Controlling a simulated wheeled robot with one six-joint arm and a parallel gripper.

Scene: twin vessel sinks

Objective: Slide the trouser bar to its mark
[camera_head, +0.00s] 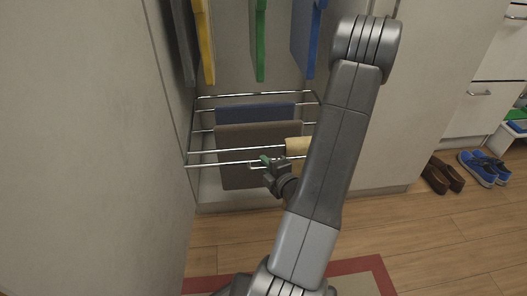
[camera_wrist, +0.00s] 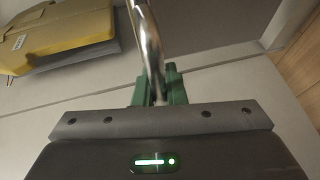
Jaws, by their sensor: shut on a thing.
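The trouser rack (camera_head: 207,163) is a chrome frame of several rails low in the open wardrobe. Navy (camera_head: 255,112), brown (camera_head: 232,150) and tan (camera_head: 296,146) trousers hang over its rails. My gripper (camera_head: 265,161) is at the front rail, just before the brown trousers. In the wrist view, the green fingers of my gripper (camera_wrist: 158,88) are shut around a chrome bar (camera_wrist: 147,40), which runs up and away from them. I cannot make out a mark in either view. My arm hides the right end of the rack.
Clothes in grey, yellow (camera_head: 205,45), green (camera_head: 260,40) and blue (camera_head: 308,40) hang above the rack. A pale wall panel (camera_head: 100,150) stands close on the left. Brown shoes (camera_head: 443,175) and blue shoes (camera_head: 484,167) are on the floor at right. A red-edged rug (camera_head: 372,274) lies in front.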

